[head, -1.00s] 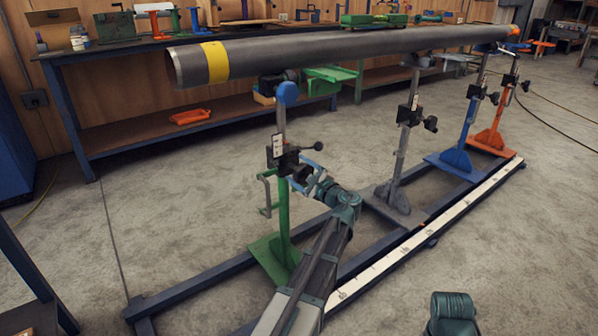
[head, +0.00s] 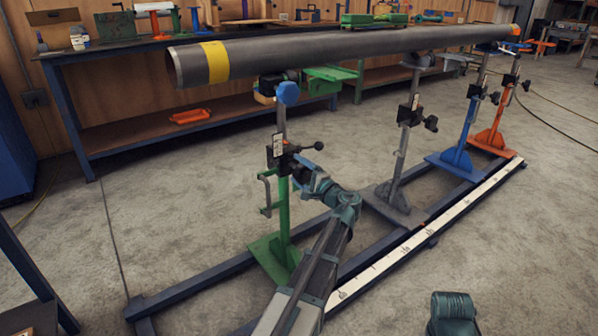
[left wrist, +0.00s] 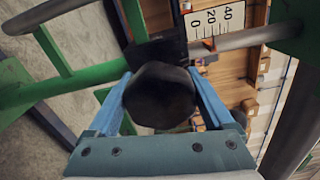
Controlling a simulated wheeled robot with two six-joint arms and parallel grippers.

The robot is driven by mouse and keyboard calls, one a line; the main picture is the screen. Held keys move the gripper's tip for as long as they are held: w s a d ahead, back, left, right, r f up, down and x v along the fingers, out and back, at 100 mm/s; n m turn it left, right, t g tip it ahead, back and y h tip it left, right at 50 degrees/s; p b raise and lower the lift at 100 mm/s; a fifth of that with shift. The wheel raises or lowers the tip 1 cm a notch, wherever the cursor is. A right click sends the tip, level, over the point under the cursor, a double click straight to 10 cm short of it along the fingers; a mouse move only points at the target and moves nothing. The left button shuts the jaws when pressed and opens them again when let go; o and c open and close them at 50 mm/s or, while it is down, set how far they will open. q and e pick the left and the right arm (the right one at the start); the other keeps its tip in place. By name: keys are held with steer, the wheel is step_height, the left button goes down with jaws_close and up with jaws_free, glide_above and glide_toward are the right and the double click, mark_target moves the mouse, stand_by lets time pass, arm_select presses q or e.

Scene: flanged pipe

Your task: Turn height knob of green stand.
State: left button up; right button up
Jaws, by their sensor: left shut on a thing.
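The green stand (head: 284,222) stands upright on the floor frame under the yellow-banded end of the long pipe (head: 340,50). Its dark clamp block with a lever handle sits at mid-height, beside a white scale plate (head: 277,145). My left gripper (head: 303,170) reaches in from the front at that block. In the left wrist view, its two blue fingers are shut on the dark, many-sided height knob (left wrist: 160,97), one on each side. The scale (left wrist: 216,24) shows behind it with 0, 20 and 40. My right gripper is not in view.
Grey (head: 403,150), blue (head: 461,140) and orange (head: 497,125) stands hold up the pipe farther right. A white ruler strip (head: 405,247) runs along the floor frame. A workbench (head: 110,150) stands behind.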

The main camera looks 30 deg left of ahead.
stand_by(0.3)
arm_select(q)
steer(key=o, duration=1.1)
steer(key=shift+d, duration=0.1)
steer(key=v, duration=1.3)
steer(key=shift+s+d, duration=0.15)
steer(key=shift+d, duration=0.15)
steer(key=x, duration=1.4)
